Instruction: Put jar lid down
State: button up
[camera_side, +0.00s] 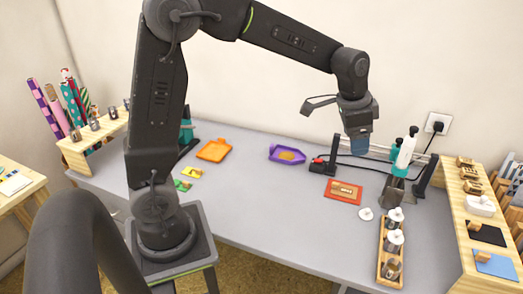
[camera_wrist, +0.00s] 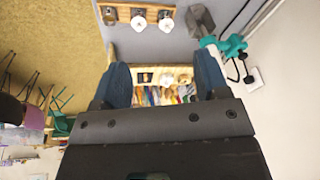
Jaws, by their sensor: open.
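A small white round lid (camera_side: 366,214) lies flat on the grey table, just left of a wooden jar rack (camera_side: 380,262). I cannot make it out for sure in the wrist view. The rack holds a row of jars. Two have white tops, the far jar (camera_side: 395,215) and the middle jar (camera_side: 394,240). The near jar (camera_side: 390,269) looks uncovered. The rack also shows at the top of the wrist view (camera_wrist: 124,13). My gripper (camera_side: 361,147), with blue fingers, is above the table, apart from the lid. In the wrist view its fingers (camera_wrist: 162,80) are spread with nothing between them.
A teal-and-white tool (camera_side: 405,152) and dark stands are right of my gripper. An orange-red pad (camera_side: 343,192) lies below it. A purple tray (camera_side: 287,155) and an orange tray (camera_side: 214,150) sit farther left. A wooden shelf (camera_side: 468,222) lines the right edge. The table's middle front is clear.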

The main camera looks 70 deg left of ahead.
jog(key=s+r+n+t, duration=0.1)
jog(key=s+n, duration=0.1)
jog(key=s, duration=1)
jog(key=s+d+r+n+t, duration=0.1)
jog(key=s+r+n, duration=0.1)
jog(key=s, duration=0.9)
jog(key=shift+s+d+n+t, duration=0.25)
jog(key=shift+s+n+t, duration=0.1)
jog(key=shift+n, duration=0.25)
